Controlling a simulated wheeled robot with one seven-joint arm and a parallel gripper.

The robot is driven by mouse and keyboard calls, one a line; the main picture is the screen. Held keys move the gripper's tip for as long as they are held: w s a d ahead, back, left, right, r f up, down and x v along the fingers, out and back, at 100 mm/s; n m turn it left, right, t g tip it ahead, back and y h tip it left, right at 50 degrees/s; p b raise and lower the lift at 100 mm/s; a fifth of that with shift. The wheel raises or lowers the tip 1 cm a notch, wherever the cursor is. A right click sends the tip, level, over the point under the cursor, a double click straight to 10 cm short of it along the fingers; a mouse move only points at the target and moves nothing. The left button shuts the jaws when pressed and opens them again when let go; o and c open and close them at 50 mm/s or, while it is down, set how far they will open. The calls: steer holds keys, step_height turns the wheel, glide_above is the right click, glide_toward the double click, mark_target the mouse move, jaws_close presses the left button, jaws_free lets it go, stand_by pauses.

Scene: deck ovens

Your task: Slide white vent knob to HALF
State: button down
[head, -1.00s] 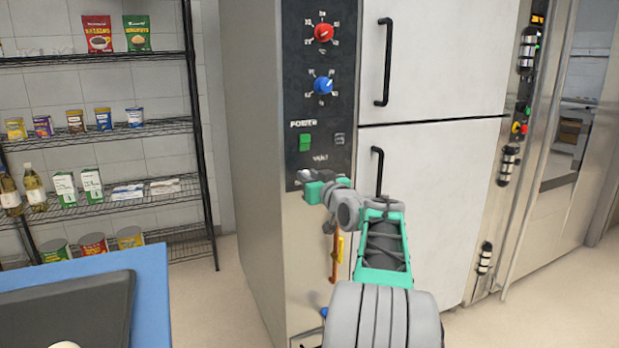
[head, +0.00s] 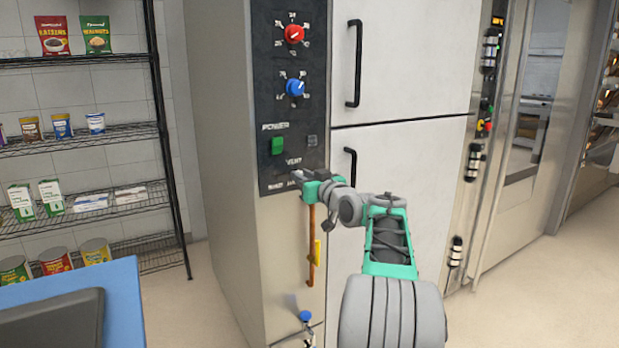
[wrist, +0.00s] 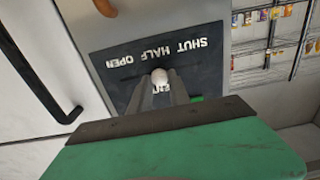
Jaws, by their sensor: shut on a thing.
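The white vent knob (wrist: 159,76) is a small round ball on the dark control panel (wrist: 112,80) in the wrist view. It is in line with the HALF label of the upside-down SHUT, HALF, OPEN lettering. My gripper (wrist: 160,90) has a finger on each side of the knob and is shut on it. In the head view my gripper (head: 297,180) is at the bottom of the panel (head: 264,100), just below the VENT label. There the fingers hide the knob and part of the lettering.
A red dial (head: 293,34), a blue dial (head: 295,88) and a green power switch (head: 278,146) are above on the panel. Black door handles (head: 353,62) stand out to the right. An orange-brown handle (head: 311,245) hangs below my gripper. A blue-topped table (head: 122,300) is at lower left.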

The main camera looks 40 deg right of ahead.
steer(key=c, duration=1.2)
jaws_free()
steer(key=shift+c, duration=0.2)
steer(key=shift+s, duration=0.1)
steer(key=s, duration=0.7)
steer(key=shift+s+a, duration=0.3)
steer(key=shift+a, duration=0.15)
